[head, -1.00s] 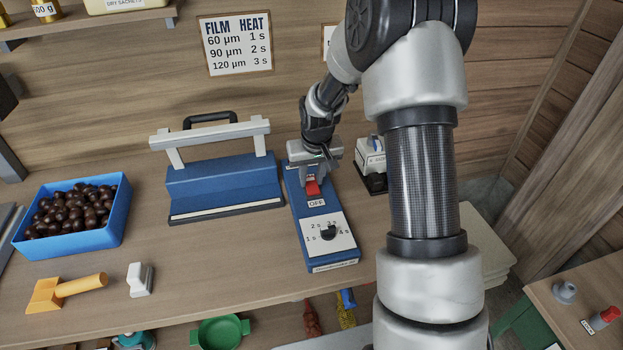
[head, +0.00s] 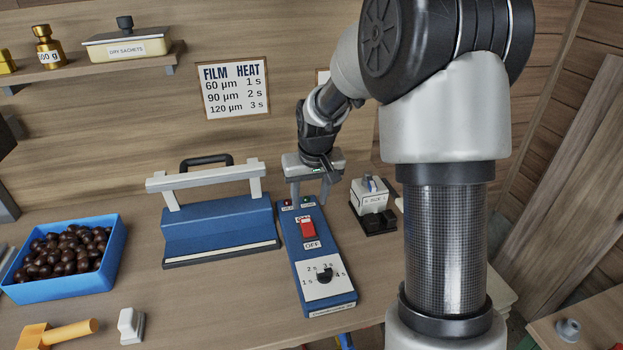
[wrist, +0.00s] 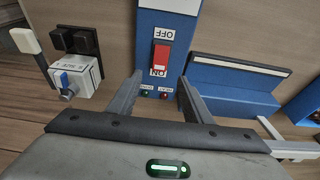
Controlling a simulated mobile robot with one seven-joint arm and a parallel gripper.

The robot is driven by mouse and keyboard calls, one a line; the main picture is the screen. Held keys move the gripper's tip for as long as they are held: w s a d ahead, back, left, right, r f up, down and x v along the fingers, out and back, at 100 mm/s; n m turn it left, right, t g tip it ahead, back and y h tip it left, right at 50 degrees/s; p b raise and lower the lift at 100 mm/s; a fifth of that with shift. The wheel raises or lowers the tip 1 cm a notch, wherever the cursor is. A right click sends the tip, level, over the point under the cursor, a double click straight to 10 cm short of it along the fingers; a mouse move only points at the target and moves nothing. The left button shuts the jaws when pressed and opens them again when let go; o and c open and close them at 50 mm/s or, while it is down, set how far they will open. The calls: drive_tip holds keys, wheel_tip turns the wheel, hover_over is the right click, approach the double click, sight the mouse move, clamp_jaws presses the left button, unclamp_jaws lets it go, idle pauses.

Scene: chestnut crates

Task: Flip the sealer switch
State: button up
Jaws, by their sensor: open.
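The sealer switch is a red rocker (head: 308,228) on a long blue control box (head: 291,258), with an ON label above it and an OFF label below. In the wrist view the red rocker (wrist: 161,57) shows in full, beyond the fingertips. My gripper (head: 309,195) is open and empty over the far end of the box, behind the switch and apart from it. In the wrist view my gripper (wrist: 160,86) has its fingers spread on either side of the box's end. Small red and green lamps (wrist: 154,95) sit there; I cannot tell which is lit.
The blue heat sealer (head: 220,230) with a raised bar stands left of the box. A small white device (head: 371,198) on a black base stands to the right. A blue crate of chestnuts (head: 112,262) is at the left. A black dial (head: 324,275) is on the box's near end.

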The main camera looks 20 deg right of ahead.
drive_tip(key=v, duration=0.7)
drive_tip(key=shift+r, duration=0.2)
